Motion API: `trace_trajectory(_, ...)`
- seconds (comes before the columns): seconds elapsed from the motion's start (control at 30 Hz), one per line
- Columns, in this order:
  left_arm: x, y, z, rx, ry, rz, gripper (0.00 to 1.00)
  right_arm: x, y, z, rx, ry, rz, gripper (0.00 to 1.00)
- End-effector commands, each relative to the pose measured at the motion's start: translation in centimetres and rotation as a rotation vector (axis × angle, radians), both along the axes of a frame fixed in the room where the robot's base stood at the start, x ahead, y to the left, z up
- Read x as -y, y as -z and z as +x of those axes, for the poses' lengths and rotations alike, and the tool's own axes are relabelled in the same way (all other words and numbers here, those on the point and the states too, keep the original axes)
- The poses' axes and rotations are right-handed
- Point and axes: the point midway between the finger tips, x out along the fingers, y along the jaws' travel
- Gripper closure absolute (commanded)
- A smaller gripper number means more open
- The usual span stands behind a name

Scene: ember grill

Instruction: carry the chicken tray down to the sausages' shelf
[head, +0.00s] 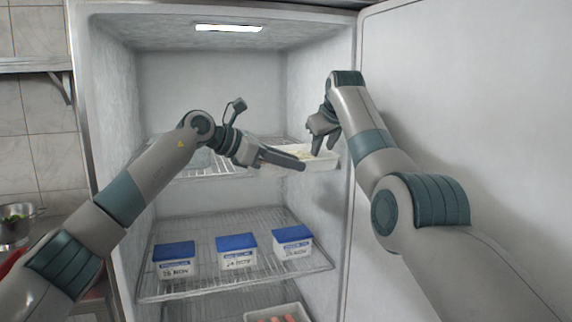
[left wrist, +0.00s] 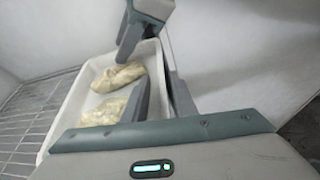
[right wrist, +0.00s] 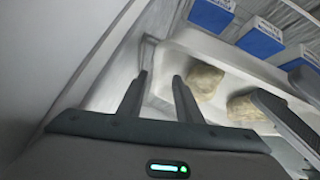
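The white chicken tray (head: 326,160) is on the right of the upper shelf, its front partly hidden by my left gripper. In the left wrist view the tray (left wrist: 77,100) holds two pale chicken pieces (left wrist: 118,77). My left gripper (left wrist: 158,77) has its fingers apart, one on each side of the tray's rim. My right gripper (right wrist: 160,76) is also spread, at the tray's wall near a corner; whether it touches is unclear. The sausages (head: 272,319) lie in a white tray (head: 303,309) on the lowest visible shelf, cut off by the picture's bottom edge.
Three white tubs with blue lids (head: 237,250) stand on the middle wire shelf (head: 200,288), between the chicken and the sausages. The open fridge door (head: 460,120) bounds the right side, close to my right arm. A metal pot (head: 18,222) stands outside at left.

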Motion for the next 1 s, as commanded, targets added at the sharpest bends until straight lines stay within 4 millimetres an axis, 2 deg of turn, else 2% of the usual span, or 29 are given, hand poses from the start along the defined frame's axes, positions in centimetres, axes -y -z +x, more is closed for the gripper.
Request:
trace_trajectory(0.3,0.95,0.47,0.47,0.000,0.000,0.000,0.75,-0.07,0.84,0.67,-0.001,0.000,-0.001,0.68)
trace_trajectory(0.7,1.06,0.53,0.54,0.000,-0.001,0.001,0.75,-0.09,0.95,0.77,0.001,-0.001,0.000,0.68)
trace_trajectory(0.73,1.06,0.53,0.55,0.000,-0.001,0.001,0.80,-0.09,0.95,0.76,0.001,-0.001,0.000,0.73)
trace_trajectory(0.8,1.05,0.52,0.54,0.000,-0.001,0.001,0.97,-0.09,0.96,0.76,0.001,-0.001,0.000,0.90)
trace_trajectory(0.83,1.05,0.52,0.54,0.000,-0.001,0.001,1.00,-0.09,0.96,0.76,0.000,-0.002,0.000,0.97)
trace_trajectory(0.87,1.05,0.52,0.54,0.000,-0.001,0.001,1.00,-0.09,0.96,0.76,0.000,-0.001,-0.001,1.00)
trace_trajectory(1.0,1.04,0.52,0.54,0.000,-0.001,0.001,1.00,-0.09,0.96,0.76,0.000,-0.001,-0.001,1.00)
